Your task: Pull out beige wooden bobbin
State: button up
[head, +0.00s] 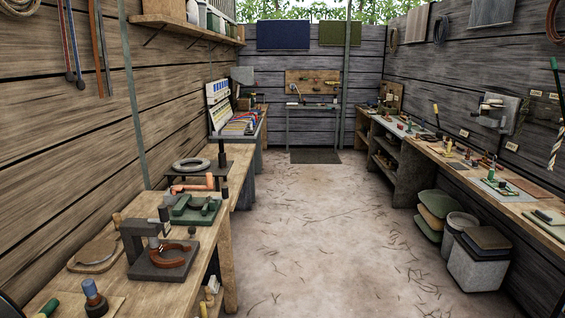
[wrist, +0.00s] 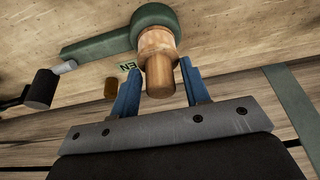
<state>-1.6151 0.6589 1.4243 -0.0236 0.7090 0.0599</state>
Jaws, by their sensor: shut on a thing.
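In the wrist view the beige wooden bobbin (wrist: 158,78) has a wide upper part and a narrower round end pointing toward me. Its wide part sits against the rounded end of a green holder (wrist: 90,51); how deep it goes in is hidden. The two blue fingers of my gripper (wrist: 158,68) stand on either side of the bobbin and are shut on it. I cannot make out the bobbin or my gripper for sure in the head view.
In the wrist view a dark cylinder (wrist: 42,88) and a small brown peg (wrist: 111,89) are at the left, near a small green label (wrist: 128,66). The head view shows a crowded left bench (head: 120,292), a long right bench and a clear floor (head: 305,235) between.

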jog(key=shift+r, duration=1.05)
dwell(0.4)
jog(key=shift+r, duration=2.95)
